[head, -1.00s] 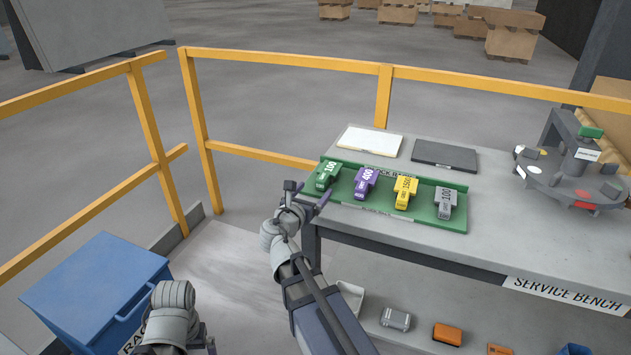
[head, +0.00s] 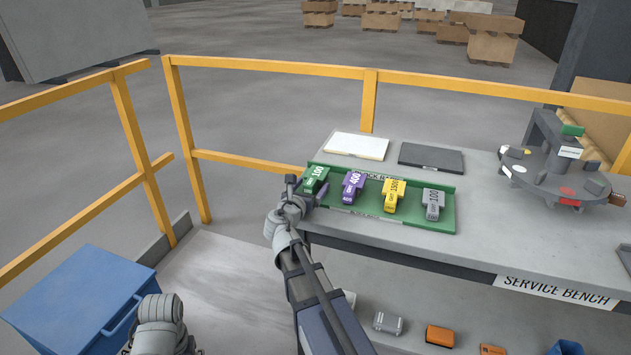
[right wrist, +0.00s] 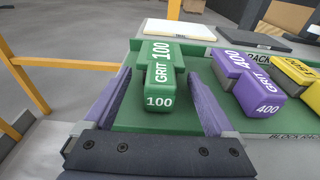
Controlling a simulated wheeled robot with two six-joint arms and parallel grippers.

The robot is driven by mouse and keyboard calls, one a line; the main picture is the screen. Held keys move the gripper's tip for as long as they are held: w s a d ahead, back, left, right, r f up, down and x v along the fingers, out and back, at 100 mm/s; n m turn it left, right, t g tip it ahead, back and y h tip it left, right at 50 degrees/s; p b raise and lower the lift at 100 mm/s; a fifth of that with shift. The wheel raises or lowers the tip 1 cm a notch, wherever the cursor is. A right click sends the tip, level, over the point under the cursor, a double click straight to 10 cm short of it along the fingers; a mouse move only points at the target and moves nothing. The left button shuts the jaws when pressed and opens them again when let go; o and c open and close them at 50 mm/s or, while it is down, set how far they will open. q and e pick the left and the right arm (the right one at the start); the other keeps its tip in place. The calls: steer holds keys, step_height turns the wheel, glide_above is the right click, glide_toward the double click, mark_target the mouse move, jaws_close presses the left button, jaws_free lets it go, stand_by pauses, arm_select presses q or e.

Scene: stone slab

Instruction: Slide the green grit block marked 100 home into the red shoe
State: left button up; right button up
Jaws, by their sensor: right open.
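The green grit block marked 100 (head: 316,178) lies at the left end of the green block rack (head: 405,222). It also shows in the right wrist view (right wrist: 162,62), with its narrow end towards me. My right gripper (head: 308,190) is open at the rack's left end. In the right wrist view its purple fingers (right wrist: 156,85) stand on either side of the green block, with gaps visible. A red patch (head: 569,202) shows on the rim of the round grey turntable (head: 545,183); I cannot tell its shape. Only part of my left arm shows, at the bottom left.
Purple 400 (head: 353,185), yellow (head: 394,195) and grey (head: 433,204) blocks lie to the right in the rack. A white pad (head: 357,146) and a dark pad (head: 431,157) lie behind it. Yellow railing (head: 270,66) runs behind the bench (head: 480,225).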

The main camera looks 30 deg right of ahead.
steer(key=shift+w+d+f, duration=0.15)
steer(key=shift+w+d, duration=0.25)
steer(key=shift+d, duration=0.05)
steer(key=shift+c, duration=0.3)
jaws_close()
